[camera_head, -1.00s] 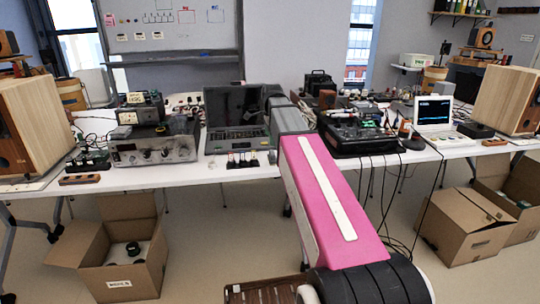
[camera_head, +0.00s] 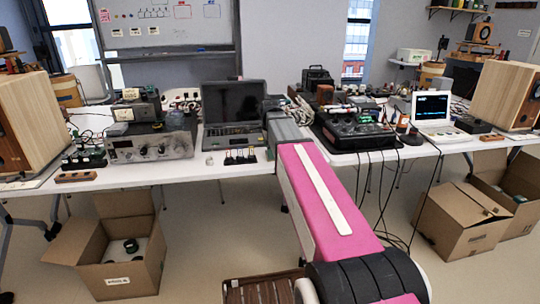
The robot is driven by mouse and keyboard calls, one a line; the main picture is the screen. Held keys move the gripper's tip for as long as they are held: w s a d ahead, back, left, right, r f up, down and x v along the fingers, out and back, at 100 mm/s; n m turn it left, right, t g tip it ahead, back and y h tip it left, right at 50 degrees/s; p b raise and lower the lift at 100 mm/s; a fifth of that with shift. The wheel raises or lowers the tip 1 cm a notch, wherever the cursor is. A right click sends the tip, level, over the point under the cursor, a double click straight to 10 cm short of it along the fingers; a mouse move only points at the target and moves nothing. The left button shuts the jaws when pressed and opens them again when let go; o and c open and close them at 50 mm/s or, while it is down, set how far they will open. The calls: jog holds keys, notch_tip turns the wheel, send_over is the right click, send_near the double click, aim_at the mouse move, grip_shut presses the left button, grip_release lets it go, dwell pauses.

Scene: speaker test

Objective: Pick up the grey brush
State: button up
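I cannot pick out a grey brush in the head view; the small items on the long white table (camera_head: 190,172) are too small or crowded to tell. My pink arm with a white stripe reaches from the bottom of the picture toward the middle of the table. Its far end hides part of the tabletop. My gripper's fingers do not show, so I see nothing held.
An open laptop (camera_head: 232,103), a grey metal device (camera_head: 150,147), a black mixer-like unit (camera_head: 355,133) and a white laptop (camera_head: 431,107) crowd the table. Wooden speakers (camera_head: 30,122) stand at both ends. Open cardboard boxes (camera_head: 122,277) and hanging cables are below.

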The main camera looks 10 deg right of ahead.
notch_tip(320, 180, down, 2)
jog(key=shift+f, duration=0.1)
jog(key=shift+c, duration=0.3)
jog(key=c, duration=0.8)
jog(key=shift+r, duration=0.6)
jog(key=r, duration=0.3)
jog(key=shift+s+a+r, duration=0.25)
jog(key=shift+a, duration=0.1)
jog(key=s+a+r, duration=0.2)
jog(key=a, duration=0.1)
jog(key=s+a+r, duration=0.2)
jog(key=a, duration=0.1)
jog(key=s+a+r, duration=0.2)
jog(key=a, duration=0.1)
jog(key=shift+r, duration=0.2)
